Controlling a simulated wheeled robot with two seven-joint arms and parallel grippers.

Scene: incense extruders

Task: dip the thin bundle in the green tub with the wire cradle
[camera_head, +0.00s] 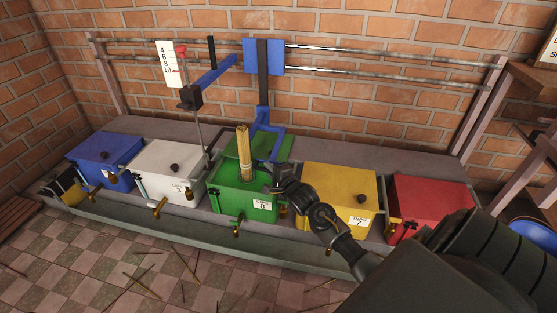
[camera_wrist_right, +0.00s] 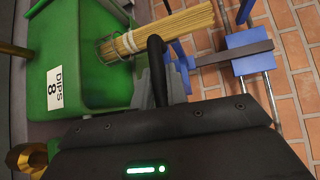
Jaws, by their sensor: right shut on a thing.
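The green tub (camera_head: 242,198) is open, with its green lid (camera_head: 256,147) raised behind it and a label reading "DIPS 8". A thin bundle of tan sticks (camera_head: 243,152) stands nearly upright with its lower end in the tub. In the right wrist view the bundle (camera_wrist_right: 180,28) passes through wire loops of the cradle (camera_wrist_right: 112,47) at the tub opening. My right gripper (camera_head: 272,178) is beside the bundle at the tub's right rim. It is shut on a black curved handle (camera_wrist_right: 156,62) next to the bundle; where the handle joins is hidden. My left gripper is not in view.
Closed blue (camera_head: 103,157), white (camera_head: 165,170), yellow (camera_head: 340,192) and red (camera_head: 430,203) tubs share the grey bench. A blue bracket (camera_head: 264,57) on wall rails hangs behind the green tub. A numbered board (camera_head: 167,63) and blue lever (camera_head: 215,73) stand left.

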